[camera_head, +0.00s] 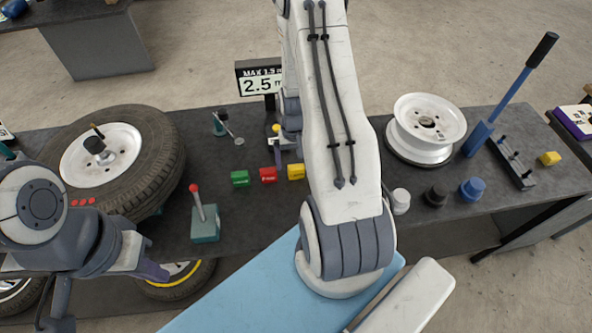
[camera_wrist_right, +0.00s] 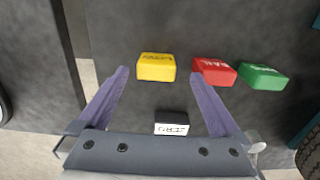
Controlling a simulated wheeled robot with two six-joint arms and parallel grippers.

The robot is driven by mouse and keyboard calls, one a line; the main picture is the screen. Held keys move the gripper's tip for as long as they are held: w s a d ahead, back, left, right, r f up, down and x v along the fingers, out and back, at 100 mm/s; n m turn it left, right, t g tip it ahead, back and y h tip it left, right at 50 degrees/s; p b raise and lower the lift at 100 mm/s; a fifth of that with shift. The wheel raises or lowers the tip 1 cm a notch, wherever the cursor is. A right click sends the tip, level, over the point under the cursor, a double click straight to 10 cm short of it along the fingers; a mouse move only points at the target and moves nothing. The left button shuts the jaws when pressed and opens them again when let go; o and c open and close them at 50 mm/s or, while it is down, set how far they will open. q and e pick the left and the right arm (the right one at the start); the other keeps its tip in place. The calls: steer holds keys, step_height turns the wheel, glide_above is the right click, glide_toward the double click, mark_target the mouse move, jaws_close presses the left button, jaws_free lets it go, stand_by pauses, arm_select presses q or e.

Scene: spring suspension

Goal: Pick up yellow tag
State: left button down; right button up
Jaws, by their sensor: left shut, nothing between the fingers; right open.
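The yellow tag (camera_head: 296,171) is a small block on the dark bench, at the right end of a row with a red tag (camera_head: 268,174) and a green tag (camera_head: 240,178). In the right wrist view the yellow tag (camera_wrist_right: 156,66) appears between the tips of my open right gripper (camera_wrist_right: 160,73), with space on both sides; its fingers do not hold it. My right gripper (camera_head: 277,150) is partly hidden by its own arm in the head view. My left gripper (camera_head: 155,272) is shut and empty at the lower left, near the bench's front edge.
A black block with a white label (camera_wrist_right: 171,122) lies near my right gripper's palm. A tyre (camera_head: 160,150), a red-knobbed lever (camera_head: 205,225) and a digital display (camera_head: 260,82) stand around the tags.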

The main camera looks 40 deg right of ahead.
mark_target(296, 167)
steer(key=f+p, duration=0.1)
steer(key=f, duration=0.1)
steer(key=f+p, duration=0.1)
steer(key=shift+s+d+f, duration=0.15)
steer(key=shift+d+f, duration=0.05)
steer(key=shift+f, duration=0.9)
steer(key=c, duration=1.4)
